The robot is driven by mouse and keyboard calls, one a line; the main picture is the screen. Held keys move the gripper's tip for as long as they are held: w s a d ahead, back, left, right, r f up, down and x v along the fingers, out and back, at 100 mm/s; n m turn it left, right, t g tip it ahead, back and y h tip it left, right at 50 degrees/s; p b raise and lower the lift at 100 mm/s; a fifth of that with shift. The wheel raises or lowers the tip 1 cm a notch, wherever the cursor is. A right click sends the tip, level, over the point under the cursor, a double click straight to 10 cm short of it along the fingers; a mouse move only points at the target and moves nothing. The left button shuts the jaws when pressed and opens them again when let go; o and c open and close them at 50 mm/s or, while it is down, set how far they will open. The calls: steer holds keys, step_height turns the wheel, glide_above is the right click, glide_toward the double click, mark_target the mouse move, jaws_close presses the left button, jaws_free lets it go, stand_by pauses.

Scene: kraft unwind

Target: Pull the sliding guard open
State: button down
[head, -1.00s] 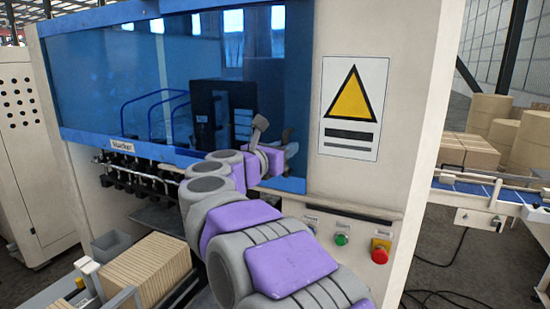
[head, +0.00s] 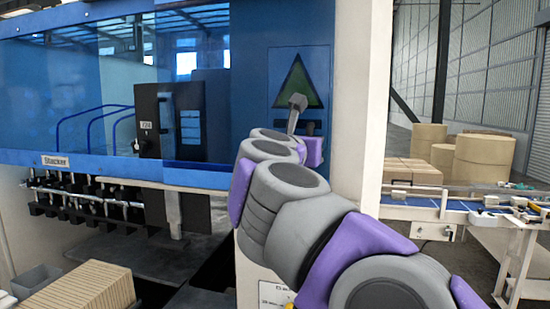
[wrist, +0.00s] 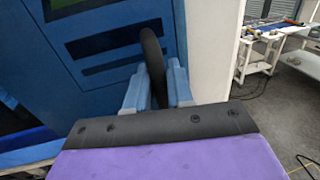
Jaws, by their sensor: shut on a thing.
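The sliding guard is a blue-tinted clear panel with a blue lower rail (head: 120,172) on the front of the cream machine. In the head view its right part (head: 255,70) lies over the warning sign (head: 297,80), which looks green through it. In the wrist view, my gripper (wrist: 155,88) has its blue-grey fingers closed around the dark curved handle (wrist: 150,45) near the guard's right edge. The sign's dark bars show behind the handle there.
The machine's cream right edge (head: 362,90) stands just beyond the guard. A conveyor (head: 450,208) with boxes (head: 410,172) and large kraft rolls (head: 484,160) stand to the right. A stack of tan sheets (head: 80,288) sits at lower left.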

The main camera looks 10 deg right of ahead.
steer(key=s+d, duration=0.1)
steer(key=d, duration=0.2)
steer(key=s+d+b, duration=0.1)
steer(key=d, duration=0.1)
steer(key=s+d, duration=0.1)
steer(key=d, duration=0.2)
steer(key=shift+d+b, duration=0.35)
steer(key=c, duration=1.4)
jaws_free()
steer(key=shift+o, duration=1.2)
steer(key=shift+w, duration=0.1)
steer(key=v, duration=1.7)
